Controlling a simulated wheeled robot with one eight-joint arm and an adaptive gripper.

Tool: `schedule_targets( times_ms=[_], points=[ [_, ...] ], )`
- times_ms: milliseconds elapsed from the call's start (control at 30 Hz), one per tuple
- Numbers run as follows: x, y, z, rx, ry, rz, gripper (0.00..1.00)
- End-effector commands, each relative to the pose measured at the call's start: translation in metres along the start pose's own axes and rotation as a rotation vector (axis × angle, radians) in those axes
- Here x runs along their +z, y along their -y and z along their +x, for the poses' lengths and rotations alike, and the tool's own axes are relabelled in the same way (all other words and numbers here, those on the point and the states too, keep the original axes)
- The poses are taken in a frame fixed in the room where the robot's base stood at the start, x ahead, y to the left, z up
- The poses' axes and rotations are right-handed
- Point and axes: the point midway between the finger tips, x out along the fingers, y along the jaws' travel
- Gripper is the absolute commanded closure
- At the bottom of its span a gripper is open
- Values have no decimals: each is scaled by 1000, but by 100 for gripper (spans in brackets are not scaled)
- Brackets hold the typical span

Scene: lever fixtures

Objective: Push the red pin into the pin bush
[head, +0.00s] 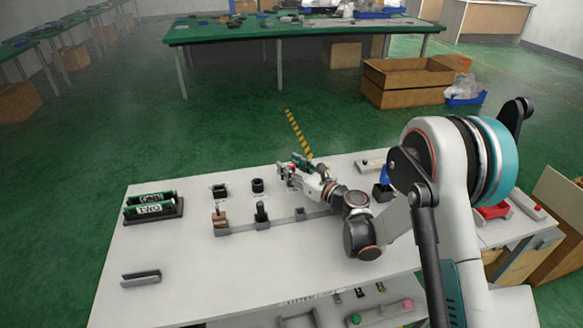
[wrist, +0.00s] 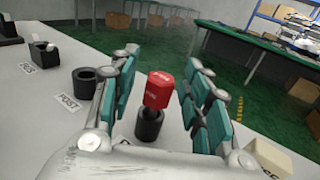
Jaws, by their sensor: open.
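The red pin (wrist: 160,88) has a wide red head with lettering and a narrower stem. It stands up out of a black, round pin bush (wrist: 149,126) in the wrist view, its lower end at or in the bush's mouth. How deep it sits I cannot tell. My gripper (wrist: 160,62) is open, with one finger on each side of the pin's head and a gap on both sides. In the head view my gripper (head: 300,169) is over the far part of the white table (head: 200,265) and largely hides the pin and bush.
Another black round bush (head: 257,186) stands left of my gripper, with a black square fixture (head: 219,190) farther left. A grey rail with upright levers (head: 262,213) is nearer. A green-and-black rack (head: 152,207) is at the left. The table's front left is mostly clear.

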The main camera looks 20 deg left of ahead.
Motion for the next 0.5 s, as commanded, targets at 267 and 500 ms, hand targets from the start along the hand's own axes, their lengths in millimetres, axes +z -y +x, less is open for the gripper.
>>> schedule_targets(
  times_ms=[267,500],
  points=[
    [31,0,0,0,0,0,56],
    [73,0,0,0,0,0,56]
  ],
)
